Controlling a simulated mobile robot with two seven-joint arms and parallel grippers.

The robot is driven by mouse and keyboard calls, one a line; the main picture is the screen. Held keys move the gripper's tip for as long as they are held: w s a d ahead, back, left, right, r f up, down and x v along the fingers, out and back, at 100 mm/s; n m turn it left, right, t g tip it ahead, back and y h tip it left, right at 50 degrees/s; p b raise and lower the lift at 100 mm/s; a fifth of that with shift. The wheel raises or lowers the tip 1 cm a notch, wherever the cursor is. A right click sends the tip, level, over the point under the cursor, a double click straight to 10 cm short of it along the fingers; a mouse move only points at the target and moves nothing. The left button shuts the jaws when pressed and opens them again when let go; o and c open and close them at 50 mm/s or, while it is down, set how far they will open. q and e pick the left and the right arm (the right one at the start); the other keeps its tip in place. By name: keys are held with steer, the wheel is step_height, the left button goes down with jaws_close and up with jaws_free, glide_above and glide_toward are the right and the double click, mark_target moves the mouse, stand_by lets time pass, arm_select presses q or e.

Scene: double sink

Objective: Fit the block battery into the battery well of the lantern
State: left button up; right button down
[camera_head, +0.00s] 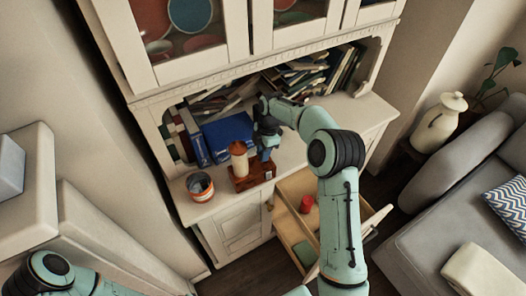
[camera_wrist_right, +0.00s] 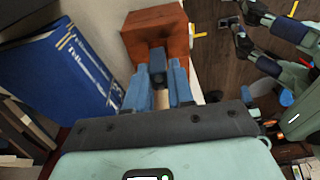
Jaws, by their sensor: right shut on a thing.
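The lantern has a red-brown base (camera_head: 262,178) with a cream cylinder (camera_head: 239,164) and a brown cap, and stands upright on the counter. In the right wrist view a red-brown block with a dark round spot (camera_wrist_right: 155,38), apparently part of the lantern, lies just beyond the fingertips. My right gripper (camera_head: 267,148) is just above the right part of the base. It is shut on a small dark blue-grey piece (camera_wrist_right: 157,64), likely the block battery, mostly hidden by the blue fingers. I cannot tell whether it touches the lantern. My left gripper's jaws cannot be made out.
A striped can (camera_head: 200,187) stands left of the lantern. A blue book (camera_head: 228,133) and other books stand behind on the shelf. Below the counter, an open drawer (camera_head: 286,226) holds a red object (camera_head: 307,204). The counter right of my right arm is clear.

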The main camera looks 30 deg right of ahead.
steer(key=shift+f, duration=1.35)
steer(key=c, duration=0.9)
jaws_free()
steer(key=shift+f, duration=0.1)
step_height(320, 180, up, 14)
steer(key=d, duration=0.2)
steer(key=shift+f, duration=0.25)
